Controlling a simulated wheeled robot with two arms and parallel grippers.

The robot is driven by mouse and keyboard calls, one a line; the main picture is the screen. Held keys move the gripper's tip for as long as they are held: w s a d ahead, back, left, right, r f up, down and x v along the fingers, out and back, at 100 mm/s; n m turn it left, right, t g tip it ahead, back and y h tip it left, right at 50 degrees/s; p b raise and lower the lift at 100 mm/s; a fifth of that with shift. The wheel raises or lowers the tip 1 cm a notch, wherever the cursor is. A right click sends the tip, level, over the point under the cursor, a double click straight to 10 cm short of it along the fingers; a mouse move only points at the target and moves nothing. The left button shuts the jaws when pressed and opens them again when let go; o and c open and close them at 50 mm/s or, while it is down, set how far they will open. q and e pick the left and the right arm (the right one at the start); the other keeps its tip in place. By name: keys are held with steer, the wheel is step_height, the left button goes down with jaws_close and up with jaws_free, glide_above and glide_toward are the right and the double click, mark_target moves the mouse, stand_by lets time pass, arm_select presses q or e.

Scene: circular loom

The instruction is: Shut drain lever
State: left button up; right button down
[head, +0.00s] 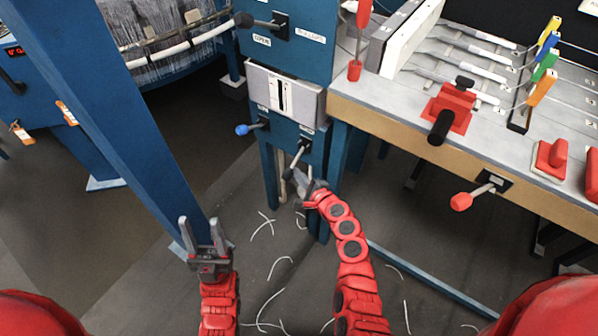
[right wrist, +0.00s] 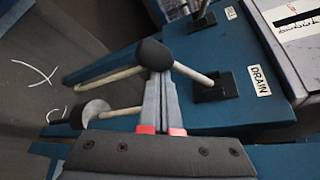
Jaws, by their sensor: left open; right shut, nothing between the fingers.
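The drain lever shows in the right wrist view as a pale rod (right wrist: 192,73) with a black ball knob (right wrist: 153,54). Its black mount (right wrist: 214,86) sits beside the "DRAIN" label (right wrist: 259,80). In the head view the lever's mount (head: 306,143) is low on the blue cabinet, and the rod slants down and left. My right gripper (head: 303,182) is shut and empty; in the right wrist view its fingertips (right wrist: 158,74) are right at the knob and appear to touch it. My left gripper (head: 204,233) is open and empty, away from the cabinet.
A blue-knobbed lever (head: 250,127) is left of the drain lever on the blue cabinet. A blue post (head: 110,110) stands at left. A workbench (head: 400,116) with red handles is at right. Pale pipes (right wrist: 108,79) run near the gripper. White thread scraps lie on the floor.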

mark_target(296, 161)
steer(key=r+m+g+p, duration=0.1)
steer(key=r+m+p, duration=0.1)
steer(key=p, duration=0.4)
steer(key=r+m+g+y+p, duration=0.1)
steer(key=r+m+g+p, duration=0.1)
steer(key=p, duration=0.4)
steer(key=r+m+g+y+p, duration=0.1)
steer(key=r+m+g+p, duration=0.1)
steer(key=r+p, duration=0.2)
steer(key=shift+s+a+p, duration=0.35)
steer(key=shift+p, duration=0.55)
steer(key=shift+r, duration=0.15)
